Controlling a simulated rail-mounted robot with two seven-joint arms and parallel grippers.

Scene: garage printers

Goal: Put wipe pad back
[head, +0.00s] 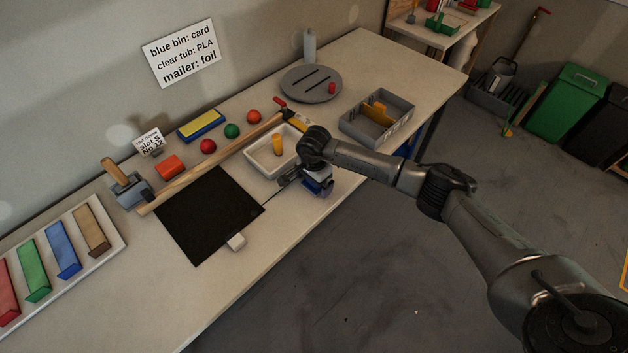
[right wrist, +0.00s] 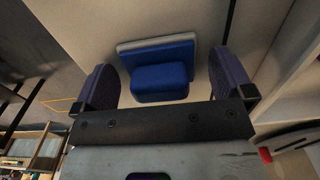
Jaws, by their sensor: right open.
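A pad with a blue block-shaped grip on a grey base, which looks like the wipe pad, shows in the right wrist view (right wrist: 160,75). It lies on the pale tabletop, between and a little beyond my right gripper's spread fingers (right wrist: 168,85). In the head view, my right gripper (head: 303,181) is low over the table near its front edge, and blue (head: 321,187) shows beside it, partly hidden by the wrist. The right gripper is open and holds nothing. My left gripper is not in view.
A white tray (head: 262,168) with a yellow piece stands just behind the gripper. A grey bin (head: 349,128) stands right. A long wooden-handled tool (head: 210,169) lies behind the mat.

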